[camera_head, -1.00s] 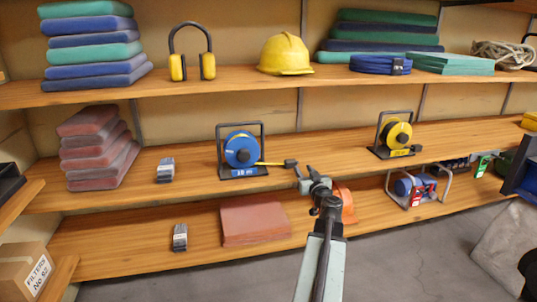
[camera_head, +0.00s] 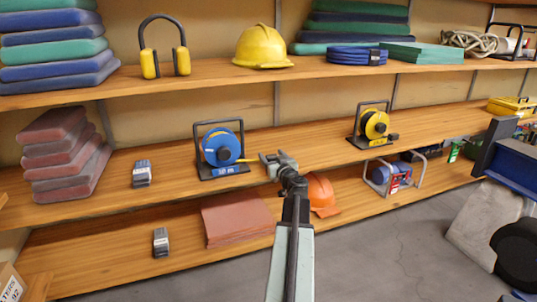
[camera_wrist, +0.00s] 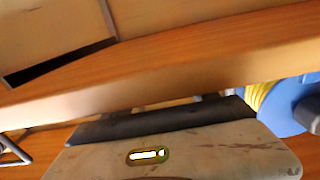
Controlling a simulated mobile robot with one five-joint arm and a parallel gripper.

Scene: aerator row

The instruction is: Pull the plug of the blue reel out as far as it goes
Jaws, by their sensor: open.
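The blue reel (camera_head: 221,147) stands upright in a black frame on the middle shelf. Its yellow cable (camera_head: 247,160) runs a short way to the right. The plug at the cable's end is hidden by, or blends with, my gripper (camera_head: 270,164). My gripper is open, at the cable's end just right of the reel. I cannot tell whether the plug is between the fingers. In the wrist view part of the blue reel (camera_wrist: 282,112) shows at the right edge, with yellow cable wound on it; no plug can be made out there.
A yellow reel (camera_head: 375,125) stands farther right on the middle shelf (camera_head: 310,142). A grey block (camera_head: 142,173) sits left of the blue reel. The upper shelf (camera_head: 215,78) runs overhead. Shelf surface between the reels is clear.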

